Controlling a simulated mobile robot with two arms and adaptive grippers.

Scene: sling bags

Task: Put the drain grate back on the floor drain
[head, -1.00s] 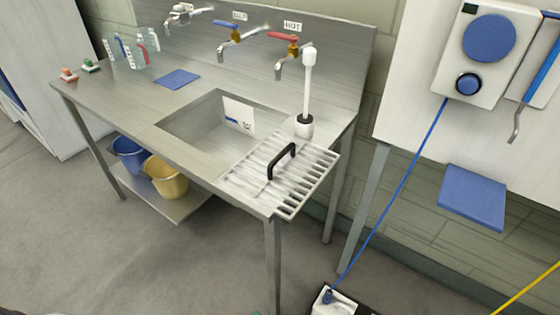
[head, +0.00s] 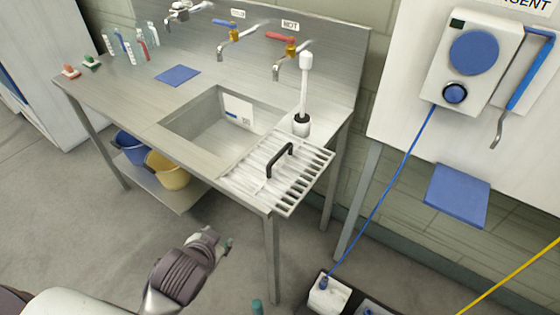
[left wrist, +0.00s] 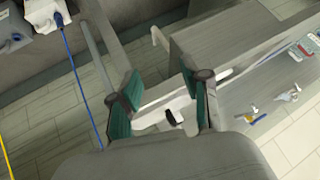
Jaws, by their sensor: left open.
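The drain grate (head: 300,190), pale slats with a black arched handle (head: 280,160), lies on the right end of the steel sink table in the head view. My left gripper (head: 230,245) is in front of and below the table, left of the grate and apart from it. In the left wrist view its two teal fingers (left wrist: 160,103) are spread and hold nothing. A pale shape with a dark part shows beyond them; I cannot tell what it is. A teal tip at the head view's bottom edge may belong to my right gripper; its state is unclear. I cannot make out the floor drain.
The sink basin (head: 215,130) is left of the grate. A brush in a holder (head: 301,125) stands just behind it. A blue cord (head: 385,195) runs from the wall unit to a white box (head: 328,295) on the floor. Buckets (head: 168,170) sit under the table.

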